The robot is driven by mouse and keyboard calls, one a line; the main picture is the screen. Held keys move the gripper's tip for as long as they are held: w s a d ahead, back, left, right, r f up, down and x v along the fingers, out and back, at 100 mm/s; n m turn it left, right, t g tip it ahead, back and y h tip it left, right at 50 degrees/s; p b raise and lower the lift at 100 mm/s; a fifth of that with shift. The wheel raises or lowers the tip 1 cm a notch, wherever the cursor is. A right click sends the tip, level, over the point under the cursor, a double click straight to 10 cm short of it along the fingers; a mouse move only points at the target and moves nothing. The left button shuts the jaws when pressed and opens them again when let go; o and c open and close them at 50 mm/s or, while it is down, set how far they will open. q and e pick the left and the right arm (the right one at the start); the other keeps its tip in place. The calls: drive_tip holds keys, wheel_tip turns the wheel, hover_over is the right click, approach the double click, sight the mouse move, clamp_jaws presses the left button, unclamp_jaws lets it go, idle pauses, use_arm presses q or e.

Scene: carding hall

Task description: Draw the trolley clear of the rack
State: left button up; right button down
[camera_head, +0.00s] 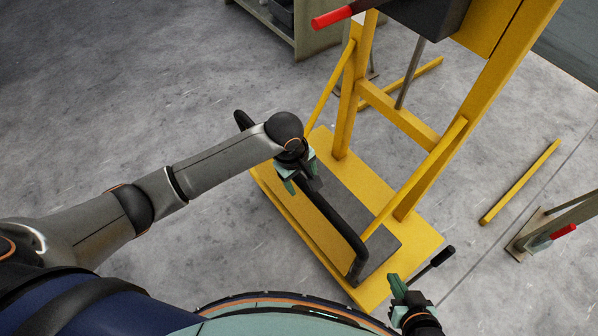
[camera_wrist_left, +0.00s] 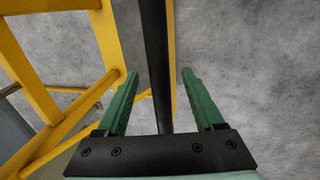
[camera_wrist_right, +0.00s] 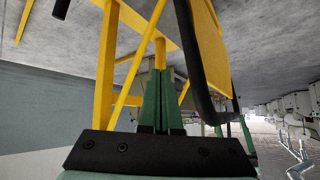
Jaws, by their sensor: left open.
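The trolley is a yellow frame (camera_head: 428,235) with a flat base, a dark grey plate and slanting uprights. A black bar handle (camera_head: 343,232) runs along its near side. My left gripper (camera_head: 298,181) is at this bar, open. In the left wrist view the bar (camera_wrist_left: 155,50) passes between its two green fingers, which are apart. My right gripper (camera_head: 399,288) is at the trolley's near right corner, clear of the bar. In the right wrist view its green fingers (camera_wrist_right: 161,85) are together, with nothing seen between them. I cannot tell for sure which structure is the rack.
A grey-green shelf unit (camera_head: 307,32) stands at the top, behind the trolley. A red-gripped lever (camera_head: 332,19) sticks out at the trolley's upper left. A yellow strip (camera_head: 520,182) lies on the floor at right, near a grey-green frame (camera_head: 548,229). Floor at left is clear.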

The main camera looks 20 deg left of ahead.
use_arm(q)
drive_tip(key=f, duration=0.2)
drive_tip(key=f+b, duration=0.1)
drive_tip(key=f, duration=0.1)
drive_tip(key=w+f, duration=0.1)
drive_tip(key=f, duration=0.1)
drive_tip(key=shift+d, duration=0.4)
drive_tip(key=shift+c, duration=0.3)
clamp_jaws()
idle(0.7)
